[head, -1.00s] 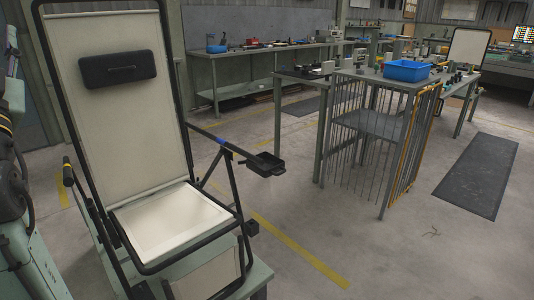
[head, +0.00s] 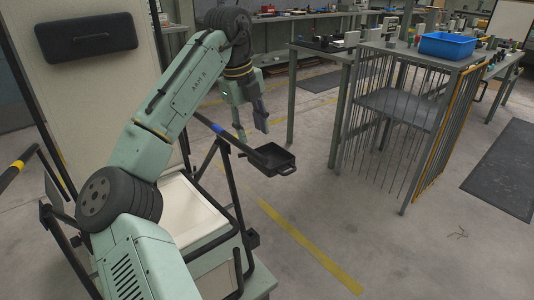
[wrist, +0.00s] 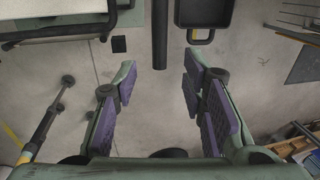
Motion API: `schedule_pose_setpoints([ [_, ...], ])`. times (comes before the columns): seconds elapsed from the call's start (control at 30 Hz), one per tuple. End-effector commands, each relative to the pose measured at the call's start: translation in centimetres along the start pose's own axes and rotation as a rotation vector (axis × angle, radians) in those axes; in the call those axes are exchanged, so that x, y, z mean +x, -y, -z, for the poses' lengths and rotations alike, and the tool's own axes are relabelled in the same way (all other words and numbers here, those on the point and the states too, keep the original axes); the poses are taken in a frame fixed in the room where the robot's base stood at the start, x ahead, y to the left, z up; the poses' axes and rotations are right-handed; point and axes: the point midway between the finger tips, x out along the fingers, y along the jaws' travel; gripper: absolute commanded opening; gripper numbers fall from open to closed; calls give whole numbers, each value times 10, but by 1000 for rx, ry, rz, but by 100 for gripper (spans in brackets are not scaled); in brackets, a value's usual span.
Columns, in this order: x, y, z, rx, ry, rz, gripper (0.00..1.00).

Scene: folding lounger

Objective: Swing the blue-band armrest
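The blue-band armrest (head: 228,137) is a dark bar with a blue band on the lounger's right side, with a small black tray (head: 269,158) near its front end. My gripper (head: 251,129) is open and empty, pointing down near this armrest. In the wrist view my gripper (wrist: 159,72) has its purple-padded fingers spread wide, and a dark bar (wrist: 160,35) ends between their tips without touching either. The tray also shows in the wrist view (wrist: 205,14). I see no blue band there. My arm hides part of the lounger's backrest (head: 110,95) and seat (head: 195,215).
The yellow-band armrest (head: 18,168) is on the lounger's left. A black headrest pad (head: 86,37) is on the backrest. A barred-sided workbench (head: 400,110) with a blue bin (head: 447,45) stands to the right. Floor with a yellow line (head: 310,246) lies open between.

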Motion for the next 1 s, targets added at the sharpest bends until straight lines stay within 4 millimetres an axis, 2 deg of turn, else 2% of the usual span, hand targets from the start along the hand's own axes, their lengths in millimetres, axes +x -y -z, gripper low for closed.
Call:
schedule_pose_setpoints([
  [0.3, 58, 0, 0, -1, 0, 1, 38],
  [0.5, 87, 1, 0, -2, 1, 4, 38],
  [0.7, 99, 2, 0, -2, 1, 6, 38],
  [0.93, 100, 2, 0, -2, 2, 6, 38],
  [1.0, 100, 2, 0, -2, 2, 6, 35],
])
